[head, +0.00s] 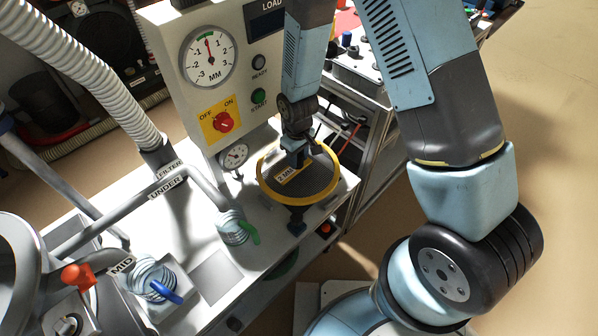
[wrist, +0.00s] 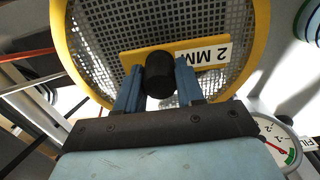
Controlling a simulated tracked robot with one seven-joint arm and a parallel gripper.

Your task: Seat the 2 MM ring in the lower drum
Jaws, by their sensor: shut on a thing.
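The 2 MM ring (head: 329,199) is a yellow hoop with a grey mesh and a yellow bar labelled "2 MM". It is over the right end of the white bench in the head view and fills the upper part of the wrist view (wrist: 72,62). My gripper (head: 296,160) is shut on the ring's black knob; its blue fingers stand either side of the knob in the wrist view (wrist: 160,82).
The control panel (head: 209,100) with a large MM gauge (head: 208,56) stands behind the ring. A small gauge (head: 234,157) is close to its left. Hose fittings with a green lever (head: 250,233) and a blue lever (head: 164,293) stand left on the bench.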

